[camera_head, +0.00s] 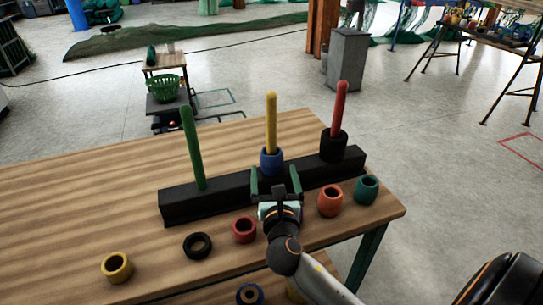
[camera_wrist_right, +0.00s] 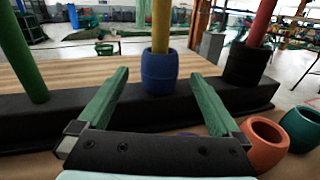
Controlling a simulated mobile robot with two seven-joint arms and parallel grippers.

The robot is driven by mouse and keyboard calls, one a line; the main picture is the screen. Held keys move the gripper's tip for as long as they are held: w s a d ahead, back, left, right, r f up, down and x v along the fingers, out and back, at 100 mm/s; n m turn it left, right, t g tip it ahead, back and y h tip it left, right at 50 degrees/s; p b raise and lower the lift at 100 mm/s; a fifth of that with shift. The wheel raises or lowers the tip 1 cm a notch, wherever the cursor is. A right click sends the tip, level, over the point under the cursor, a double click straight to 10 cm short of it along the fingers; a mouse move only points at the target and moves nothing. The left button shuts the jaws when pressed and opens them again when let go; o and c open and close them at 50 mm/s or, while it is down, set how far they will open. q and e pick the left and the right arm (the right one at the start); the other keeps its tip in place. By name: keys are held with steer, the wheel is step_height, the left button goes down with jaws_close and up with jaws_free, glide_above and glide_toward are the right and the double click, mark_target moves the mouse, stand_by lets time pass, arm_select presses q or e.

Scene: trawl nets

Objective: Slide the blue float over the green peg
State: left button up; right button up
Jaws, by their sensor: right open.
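The blue float (camera_head: 271,161) sits around the yellow peg (camera_head: 271,115), low on the black peg base (camera_head: 180,207); it also shows in the right wrist view (camera_wrist_right: 158,72). The green peg (camera_head: 192,145) stands bare at the left end of the base. My right gripper (camera_head: 275,176) is open, its two green fingers pointing at the blue float. In the right wrist view the float appears between the fingertips, a little beyond them, with no clear contact. My left gripper is not in view.
A black float (camera_head: 334,146) sits on the red peg (camera_head: 340,108). Loose yellow (camera_head: 117,267), black (camera_head: 197,245), red (camera_head: 244,229), orange (camera_head: 330,200) and teal (camera_head: 367,189) floats lie in front of the base. A dark blue ring (camera_head: 249,295) shows at the bottom edge.

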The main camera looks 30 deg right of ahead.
steer(key=b+x, duration=0.1)
steer(key=x, duration=0.8)
steer(key=shift+f, duration=0.1)
steer(key=shift+w+d, duration=0.2)
steer(key=shift+w, duration=0.15)
